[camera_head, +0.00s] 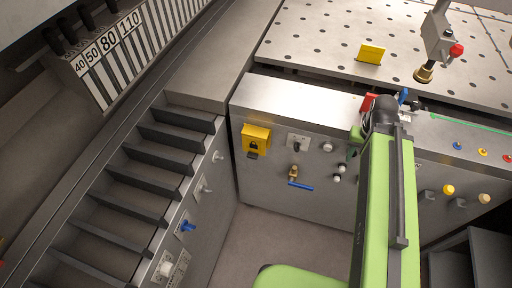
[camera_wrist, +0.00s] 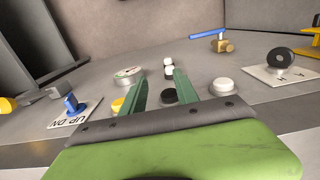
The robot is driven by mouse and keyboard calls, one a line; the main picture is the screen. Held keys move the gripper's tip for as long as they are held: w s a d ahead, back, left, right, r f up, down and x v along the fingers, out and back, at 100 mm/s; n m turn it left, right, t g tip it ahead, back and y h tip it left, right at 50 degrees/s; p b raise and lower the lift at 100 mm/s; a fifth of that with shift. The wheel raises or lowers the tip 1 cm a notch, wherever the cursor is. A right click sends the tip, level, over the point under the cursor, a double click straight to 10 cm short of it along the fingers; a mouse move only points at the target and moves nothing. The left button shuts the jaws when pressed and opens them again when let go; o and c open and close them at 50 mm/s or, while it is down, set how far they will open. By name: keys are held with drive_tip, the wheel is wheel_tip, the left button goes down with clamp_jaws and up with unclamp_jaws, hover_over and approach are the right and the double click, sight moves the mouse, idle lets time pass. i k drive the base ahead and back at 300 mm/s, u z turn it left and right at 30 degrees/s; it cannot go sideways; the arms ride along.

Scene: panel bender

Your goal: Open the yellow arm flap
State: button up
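A yellow box-like cover with a black padlock mark (camera_head: 256,138) is on the upper left of the front panel in the head view. A grey piece sits at its lower edge. It looks closed. A bent yellow plate (camera_head: 371,53) stands on the perforated table. I cannot tell for sure which is the arm flap. My gripper (camera_wrist: 160,80) has its two green fingers apart with nothing held between them. It is over the front panel's buttons, well right of the padlock cover in the head view, where my arm mostly hides it.
A brass valve with a blue lever (camera_wrist: 208,35), a black knob on a white plate (camera_wrist: 280,58), a silver knob (camera_wrist: 222,87) and a blue switch (camera_wrist: 72,104) stick out around my fingers. Slotted shelves (camera_head: 150,170) stand left. Open floor (camera_head: 265,235) lies below the panel.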

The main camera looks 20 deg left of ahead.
sight(254, 147)
drive_tip(key=u, duration=1.15)
drive_tip(key=k, duration=0.8)
drive_tip(key=u, duration=2.35)
